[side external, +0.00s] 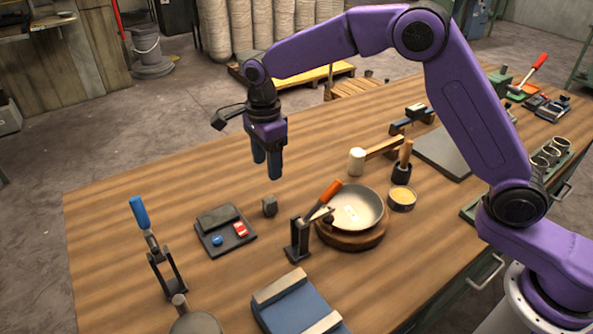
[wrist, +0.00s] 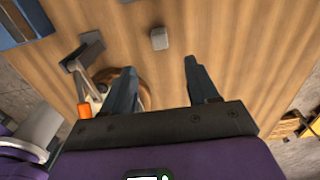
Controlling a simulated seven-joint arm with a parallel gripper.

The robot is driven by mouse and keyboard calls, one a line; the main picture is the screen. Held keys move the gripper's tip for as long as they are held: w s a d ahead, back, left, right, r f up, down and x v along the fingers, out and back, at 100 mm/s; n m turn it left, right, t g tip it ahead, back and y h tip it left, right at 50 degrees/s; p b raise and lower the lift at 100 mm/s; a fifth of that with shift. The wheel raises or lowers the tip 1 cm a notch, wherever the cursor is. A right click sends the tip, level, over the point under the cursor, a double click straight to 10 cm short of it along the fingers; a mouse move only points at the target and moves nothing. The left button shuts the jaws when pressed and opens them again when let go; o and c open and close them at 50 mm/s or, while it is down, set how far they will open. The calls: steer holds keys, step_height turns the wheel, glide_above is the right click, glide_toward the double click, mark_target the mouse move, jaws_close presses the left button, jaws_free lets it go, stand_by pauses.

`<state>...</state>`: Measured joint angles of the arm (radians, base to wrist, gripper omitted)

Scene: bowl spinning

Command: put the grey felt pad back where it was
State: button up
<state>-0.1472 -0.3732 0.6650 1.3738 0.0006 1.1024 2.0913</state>
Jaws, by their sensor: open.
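A small grey block (side external: 269,206), possibly the grey felt pad, sits alone on the wooden table, right of a dark tray (side external: 245,243). It also shows in the wrist view (wrist: 158,38), ahead of the fingers and roughly between their lines. A larger flat grey piece (side external: 214,217) lies at the back of the tray, beside a blue round item (side external: 217,240) and a red-and-white item (side external: 240,229). I cannot tell for sure which grey piece is felt. My gripper (side external: 267,168) is open, empty and pointing down above the table, behind the small block. Its fingers also show in the wrist view (wrist: 158,68).
A metal bowl (side external: 362,203) on a round wooden base, an orange-handled tool (side external: 331,191) and a dark tool stand (side external: 297,243) are to the right. A blue-handled clamp (side external: 140,212) stands left. The table's back left is clear.

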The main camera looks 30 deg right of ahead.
steer(key=shift+r, duration=0.1)
steer(key=s+d+r+n, duration=0.2)
steer(key=s+d+n, duration=0.1)
steer(key=s+n, duration=0.55)
steer(key=s+d+r+n, duration=0.3)
steer(key=s+n, duration=0.4)
steer(key=s, duration=0.2)
steer(key=s+d+f+n, duration=0.1)
steer(key=s+d+n, duration=0.5)
steer(key=s, duration=0.3)
steer(key=s+d+n, duration=0.7)
steer(key=s+n, duration=0.2)
steer(key=shift+s+f, duration=0.35)
steer(key=shift+f, duration=0.05)
